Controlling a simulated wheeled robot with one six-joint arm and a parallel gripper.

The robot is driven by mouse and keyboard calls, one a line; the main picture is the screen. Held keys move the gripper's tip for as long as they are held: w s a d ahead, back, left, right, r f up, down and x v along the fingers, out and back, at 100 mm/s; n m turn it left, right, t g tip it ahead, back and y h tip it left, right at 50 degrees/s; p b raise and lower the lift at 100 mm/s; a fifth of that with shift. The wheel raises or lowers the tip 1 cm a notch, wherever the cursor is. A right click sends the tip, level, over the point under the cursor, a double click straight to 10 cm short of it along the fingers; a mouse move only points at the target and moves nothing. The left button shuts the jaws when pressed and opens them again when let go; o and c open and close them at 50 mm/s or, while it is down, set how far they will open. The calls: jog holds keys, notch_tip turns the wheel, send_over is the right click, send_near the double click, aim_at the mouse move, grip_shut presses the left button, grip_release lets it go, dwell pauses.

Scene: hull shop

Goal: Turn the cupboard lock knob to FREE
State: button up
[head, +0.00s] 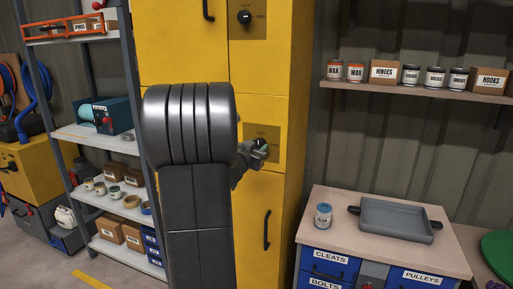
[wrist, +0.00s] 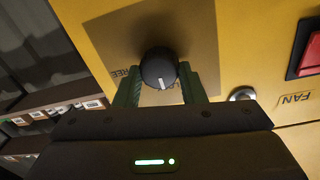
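The black lock knob (wrist: 158,70) sits on a darker plate (wrist: 200,32) on the yellow cupboard door. Its white mark points down in the wrist view, towards lettering partly hidden between my fingers. The word FREE shows left of the knob, partly covered by a finger. My gripper (wrist: 159,80) has one green finger on each side of the knob, with no clear gap, and looks shut on it. In the head view my gripper (head: 255,150) is at the lower cupboard plate (head: 264,134), and my arm hides part of the cupboard.
A red switch (wrist: 308,55), a round silver part (wrist: 242,94) and a FAN label are right of the knob in the wrist view. The head view shows a door handle (head: 267,230) below and another knob (head: 244,17) above. A workbench (head: 325,195) stands right.

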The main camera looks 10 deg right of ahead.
jog(key=shift+c, duration=0.8)
jog(key=shift+m, duration=0.3)
jog(key=m, duration=0.2)
jog(key=shift+m+b, duration=0.35)
jog(key=shift+m, duration=0.05)
jog(key=m+b, duration=0.1)
jog(key=m, duration=0.4)
jog(key=shift+d, duration=0.1)
jog(key=m+b, duration=0.2)
jog(key=m, duration=0.3)
jog(key=shift+s+f+y+b, duration=0.1)
jog(key=shift+y+b, duration=0.2)
jog(key=shift+y, duration=0.1)
jog(key=shift+m+b, duration=0.75)
jog(key=shift+m, duration=1.25)
